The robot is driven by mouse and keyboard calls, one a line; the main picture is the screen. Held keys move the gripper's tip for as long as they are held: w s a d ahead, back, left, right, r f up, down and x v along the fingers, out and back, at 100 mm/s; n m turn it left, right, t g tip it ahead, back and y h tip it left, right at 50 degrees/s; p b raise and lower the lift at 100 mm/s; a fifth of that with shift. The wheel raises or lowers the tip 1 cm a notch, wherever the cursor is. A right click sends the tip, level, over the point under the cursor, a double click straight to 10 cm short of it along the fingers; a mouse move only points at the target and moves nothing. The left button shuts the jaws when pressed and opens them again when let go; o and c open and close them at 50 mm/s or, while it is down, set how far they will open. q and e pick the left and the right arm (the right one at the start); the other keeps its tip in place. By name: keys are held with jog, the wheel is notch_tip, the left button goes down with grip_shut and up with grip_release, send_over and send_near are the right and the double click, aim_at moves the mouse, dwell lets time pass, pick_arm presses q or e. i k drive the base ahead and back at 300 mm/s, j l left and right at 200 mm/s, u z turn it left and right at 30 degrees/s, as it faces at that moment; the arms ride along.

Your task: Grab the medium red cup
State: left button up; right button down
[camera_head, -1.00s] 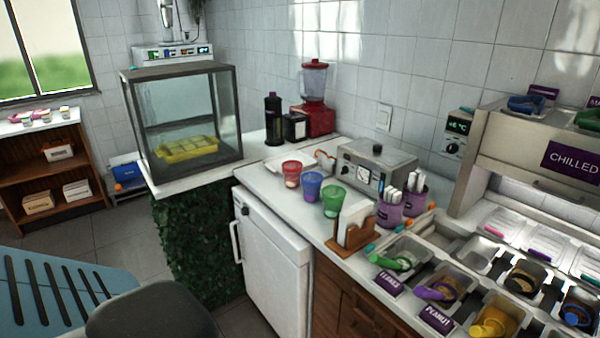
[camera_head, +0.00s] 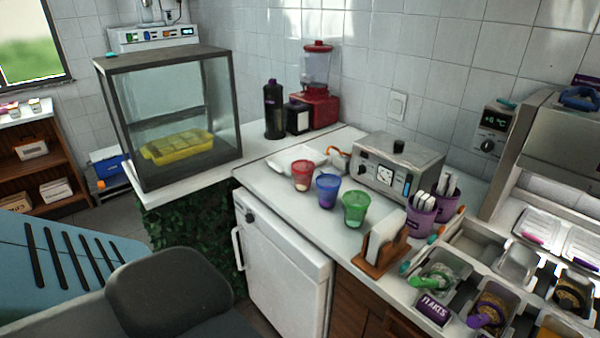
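A red cup (camera_head: 303,176) stands upright on the white counter, at the left end of a row of three cups. A blue cup (camera_head: 327,190) is right beside it, then a green cup (camera_head: 354,209) nearer to me. The red cup is see-through, with something pale low inside it. I cannot tell its size class from this view. Neither of my grippers shows in the head view.
A white tray (camera_head: 296,158) lies behind the cups, and a grey machine (camera_head: 398,167) stands to their right. A wooden napkin holder (camera_head: 383,250) and topping bins are nearer right. A glass case (camera_head: 172,120) stands left. The counter (camera_head: 270,186) left of the cups is clear.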

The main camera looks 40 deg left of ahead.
aim_at(303, 177)
jog(key=i+j, duration=0.1)
jog(key=j, duration=1.05)
jog(key=i+j, duration=0.15)
jog(key=j, duration=0.45)
